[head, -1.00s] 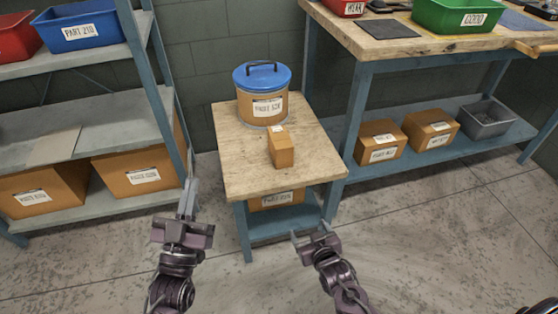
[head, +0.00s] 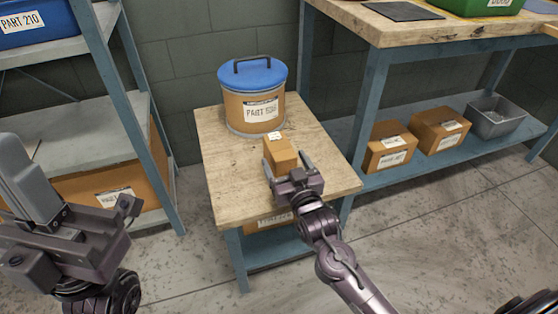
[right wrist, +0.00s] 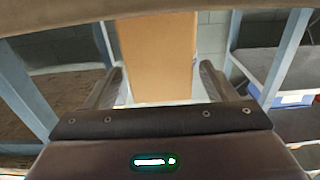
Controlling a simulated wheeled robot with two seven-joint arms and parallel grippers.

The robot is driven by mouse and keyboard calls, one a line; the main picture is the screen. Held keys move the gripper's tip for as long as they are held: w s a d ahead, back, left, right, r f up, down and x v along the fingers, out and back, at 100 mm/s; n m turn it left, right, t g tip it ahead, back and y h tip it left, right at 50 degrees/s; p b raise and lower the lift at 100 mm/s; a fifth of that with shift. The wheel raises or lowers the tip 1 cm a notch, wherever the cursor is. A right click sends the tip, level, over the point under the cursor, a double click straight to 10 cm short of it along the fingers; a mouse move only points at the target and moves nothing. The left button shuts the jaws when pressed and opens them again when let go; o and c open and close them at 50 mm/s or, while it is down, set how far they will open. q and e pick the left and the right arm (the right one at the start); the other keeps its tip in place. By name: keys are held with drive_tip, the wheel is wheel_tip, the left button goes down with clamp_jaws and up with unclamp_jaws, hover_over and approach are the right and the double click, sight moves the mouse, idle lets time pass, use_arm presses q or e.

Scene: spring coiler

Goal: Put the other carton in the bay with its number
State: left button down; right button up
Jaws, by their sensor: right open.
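A small brown carton (head: 279,153) stands on the wooden top of the small table (head: 222,165), in front of the blue-lidded drum. Its label is too small to read. My right gripper (head: 287,164) is open at the carton's near end, its fingertips on either side of it. In the right wrist view the carton (right wrist: 158,58) stands between the two open fingers (right wrist: 161,82), with a gap on each side. My left gripper (head: 90,215) is at the left, away from the table; its fingers are not clear. No numbered bay can be made out.
The drum (head: 255,108) with a blue lid (head: 252,76) stands at the table's back. Left is a shelf rack (head: 110,90) with a PART 210 bin (head: 35,25) and a larger carton (head: 85,190). Right, a workbench's lower shelf (head: 400,178) holds two cartons and a grey bin (head: 497,118).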

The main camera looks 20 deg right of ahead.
drive_tip(key=w, duration=0.3)
drive_tip(key=shift+w+a+f+b, duration=0.1)
drive_tip(key=shift+a+f+b, duration=0.1)
drive_tip(key=shift+b, duration=0.15)
